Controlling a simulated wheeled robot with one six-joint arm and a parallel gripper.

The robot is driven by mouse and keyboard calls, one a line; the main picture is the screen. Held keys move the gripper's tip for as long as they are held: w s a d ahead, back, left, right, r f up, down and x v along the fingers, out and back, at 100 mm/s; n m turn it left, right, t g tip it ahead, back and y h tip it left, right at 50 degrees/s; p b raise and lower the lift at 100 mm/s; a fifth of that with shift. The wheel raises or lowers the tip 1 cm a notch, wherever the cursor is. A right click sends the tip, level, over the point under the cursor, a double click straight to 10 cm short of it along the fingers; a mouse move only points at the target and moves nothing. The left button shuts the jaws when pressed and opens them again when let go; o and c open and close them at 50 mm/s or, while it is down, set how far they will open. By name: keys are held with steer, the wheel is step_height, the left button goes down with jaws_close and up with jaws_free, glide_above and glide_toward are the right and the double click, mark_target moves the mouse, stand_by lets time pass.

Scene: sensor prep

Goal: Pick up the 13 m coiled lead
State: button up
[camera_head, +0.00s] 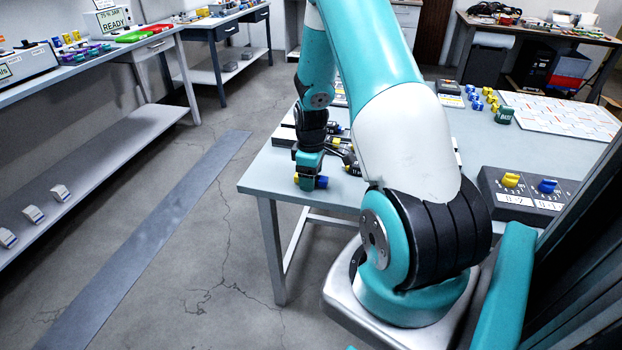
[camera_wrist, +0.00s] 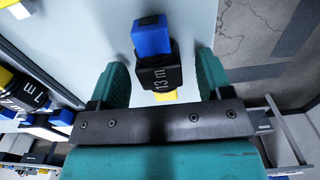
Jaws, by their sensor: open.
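The 13 m coiled lead (camera_wrist: 160,74) is a small black piece with white "13 m" lettering, a blue end and a yellow end. In the wrist view it lies between the two teal fingers of my gripper (camera_wrist: 161,66), with a gap on each side. The fingers are open. In the head view my gripper (camera_head: 309,180) is low over the left front part of the table, and the lead's blue end (camera_head: 322,182) and yellow end show beside it. The lead's middle is hidden there by the gripper.
The pale table (camera_head: 270,176) has its left edge close to my gripper. Other black leads (camera_head: 350,164) lie just right of it. In the wrist view, a lead marked E (camera_wrist: 38,98) is at left. A dark box with yellow and blue knobs (camera_head: 528,199) stands at the right.

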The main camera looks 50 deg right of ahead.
steer(key=shift+f, duration=0.3)
steer(key=c, duration=1)
steer(key=shift+r, duration=0.1)
steer(key=shift+c, duration=0.2)
